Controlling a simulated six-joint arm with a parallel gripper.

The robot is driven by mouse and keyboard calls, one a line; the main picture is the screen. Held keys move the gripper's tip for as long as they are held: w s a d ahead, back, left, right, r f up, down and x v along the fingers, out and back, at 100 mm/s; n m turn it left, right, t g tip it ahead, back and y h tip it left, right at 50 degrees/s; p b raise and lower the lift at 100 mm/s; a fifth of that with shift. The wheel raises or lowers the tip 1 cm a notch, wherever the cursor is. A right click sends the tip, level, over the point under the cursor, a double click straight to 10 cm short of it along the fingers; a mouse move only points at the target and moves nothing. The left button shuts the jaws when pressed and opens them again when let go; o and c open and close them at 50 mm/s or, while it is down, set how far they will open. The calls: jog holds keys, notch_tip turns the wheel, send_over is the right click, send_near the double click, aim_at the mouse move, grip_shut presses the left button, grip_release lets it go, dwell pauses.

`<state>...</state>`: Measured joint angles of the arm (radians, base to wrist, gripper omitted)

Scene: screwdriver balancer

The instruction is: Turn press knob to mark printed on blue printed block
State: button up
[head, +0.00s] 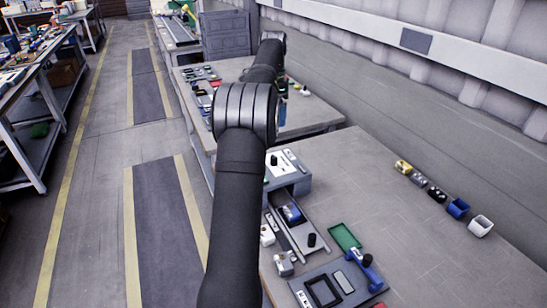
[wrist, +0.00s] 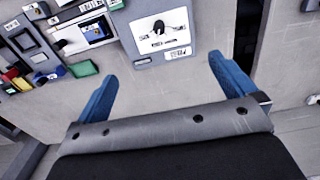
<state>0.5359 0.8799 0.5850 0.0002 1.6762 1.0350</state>
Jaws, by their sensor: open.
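The press (head: 294,185) is a grey box with a white top panel, partly hidden by my arm in the head view. A black knob (head: 273,160) stands on the panel. In the wrist view the knob (wrist: 158,27) has small printed marks around it, too small to read. A blue block with a pale top (head: 291,213) sits in the grey channel in front of the press. It seems to show in the wrist view (wrist: 95,32) too; its print is unreadable. My gripper (wrist: 163,68) is open and empty, its two blue fingers apart, below the panel in the picture.
A green tray (head: 344,237), a black cylinder (head: 311,240) and a grey board with a blue-handled tool (head: 365,270) lie nearby. Several small blocks and cups, including a blue cup (head: 458,208), line the wall side. The table's middle right is clear.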

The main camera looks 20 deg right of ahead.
jog(key=shift+r, duration=0.6)
jog(key=shift+c, duration=0.2)
